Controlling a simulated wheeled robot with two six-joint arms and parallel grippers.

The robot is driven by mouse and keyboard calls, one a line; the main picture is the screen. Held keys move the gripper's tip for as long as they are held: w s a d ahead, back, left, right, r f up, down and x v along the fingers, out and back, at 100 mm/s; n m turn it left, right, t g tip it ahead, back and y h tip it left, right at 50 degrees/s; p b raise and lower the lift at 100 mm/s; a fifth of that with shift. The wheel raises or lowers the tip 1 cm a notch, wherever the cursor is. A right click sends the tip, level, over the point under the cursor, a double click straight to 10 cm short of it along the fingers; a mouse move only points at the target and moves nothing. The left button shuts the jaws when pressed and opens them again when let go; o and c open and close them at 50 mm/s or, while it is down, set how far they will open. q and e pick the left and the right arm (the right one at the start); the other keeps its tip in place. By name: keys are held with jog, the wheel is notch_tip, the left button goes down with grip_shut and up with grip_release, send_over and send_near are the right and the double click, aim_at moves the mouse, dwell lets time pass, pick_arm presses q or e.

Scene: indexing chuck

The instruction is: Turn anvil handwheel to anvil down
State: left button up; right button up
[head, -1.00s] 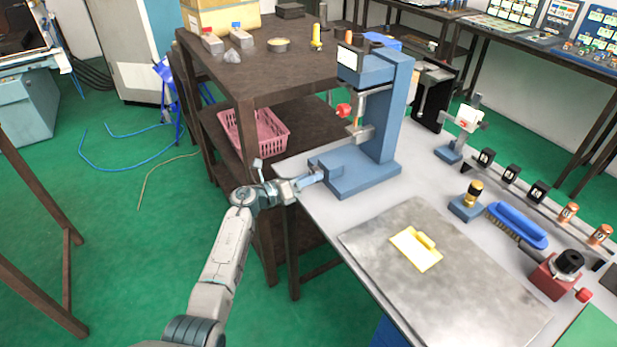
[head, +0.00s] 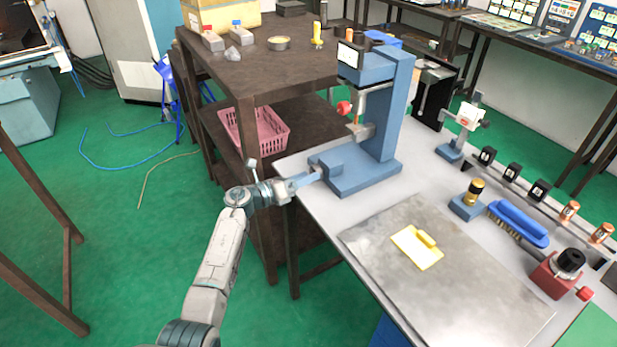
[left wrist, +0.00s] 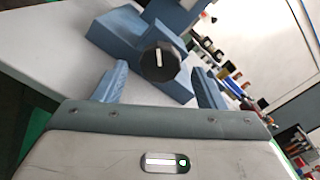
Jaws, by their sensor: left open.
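The blue press (head: 388,110) stands at the far left corner of the grey workbench, with a low blue block on its base. In the left wrist view a round black knob (left wrist: 160,62) with a white pointer line, apparently the anvil handwheel, sits on the blue block's (left wrist: 128,32) face. The pointer line stands nearly upright in that picture. My left gripper (head: 318,177) is open, and its blue fingers also show in the wrist view (left wrist: 160,74), one on each side of the knob with gaps. My right gripper is out of view.
A red knob (head: 344,108) is on the press's upper left side. A grey metal plate (head: 480,290) with a yellow piece (head: 417,248) lies in front. A brown shelf table (head: 255,70) stands close behind my left arm.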

pick_arm(q)
jog(key=b+v, duration=0.2)
jog(key=v, duration=0.7)
jog(key=shift+a, duration=0.1)
